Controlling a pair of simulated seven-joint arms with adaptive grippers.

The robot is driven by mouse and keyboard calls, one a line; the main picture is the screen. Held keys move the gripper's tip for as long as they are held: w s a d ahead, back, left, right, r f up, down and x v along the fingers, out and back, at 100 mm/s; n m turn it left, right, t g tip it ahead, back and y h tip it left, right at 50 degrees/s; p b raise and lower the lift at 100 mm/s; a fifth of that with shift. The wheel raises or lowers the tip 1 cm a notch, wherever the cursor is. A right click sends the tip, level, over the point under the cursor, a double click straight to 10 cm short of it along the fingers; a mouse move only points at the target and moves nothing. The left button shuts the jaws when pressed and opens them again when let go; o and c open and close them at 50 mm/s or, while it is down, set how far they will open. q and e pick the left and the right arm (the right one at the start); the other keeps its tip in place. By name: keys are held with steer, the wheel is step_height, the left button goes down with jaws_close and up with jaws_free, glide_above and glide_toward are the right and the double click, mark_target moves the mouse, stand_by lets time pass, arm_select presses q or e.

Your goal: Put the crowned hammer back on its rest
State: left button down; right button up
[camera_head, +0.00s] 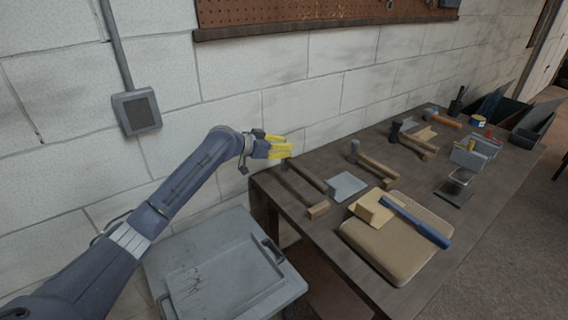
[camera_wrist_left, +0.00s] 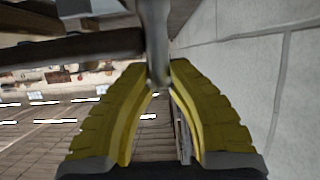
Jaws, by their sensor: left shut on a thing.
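My left gripper (camera_head: 278,148), with yellow fingers, is at the wall-side left corner of the bench. In the left wrist view its fingertips (camera_wrist_left: 158,88) are closed on a grey shaft (camera_wrist_left: 153,35). In the head view a dark bar (camera_head: 308,176) runs from near the fingers toward a grey plate (camera_head: 345,186); I cannot tell whether it is the held thing. I cannot tell which hammer is the crowned one. My right gripper is out of view.
Other hammers (camera_head: 372,163) (camera_head: 414,145) lie along the bench (camera_head: 318,245). A wooden block (camera_head: 318,210) is near its left end. Grey bins (camera_head: 477,149) stand farther right. A grey cabinet (camera_head: 220,272) stands left of the bench; the wall (camera_head: 285,100) is close behind.

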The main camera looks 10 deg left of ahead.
mark_target(284, 165)
arm_select(q)
steer(key=shift+f, duration=3.1)
steer(key=c, duration=1.3)
jaws_free()
steer(key=shift+f, duration=0.1)
steer(key=v, duration=1.2)
steer(key=shift+d, duration=0.1)
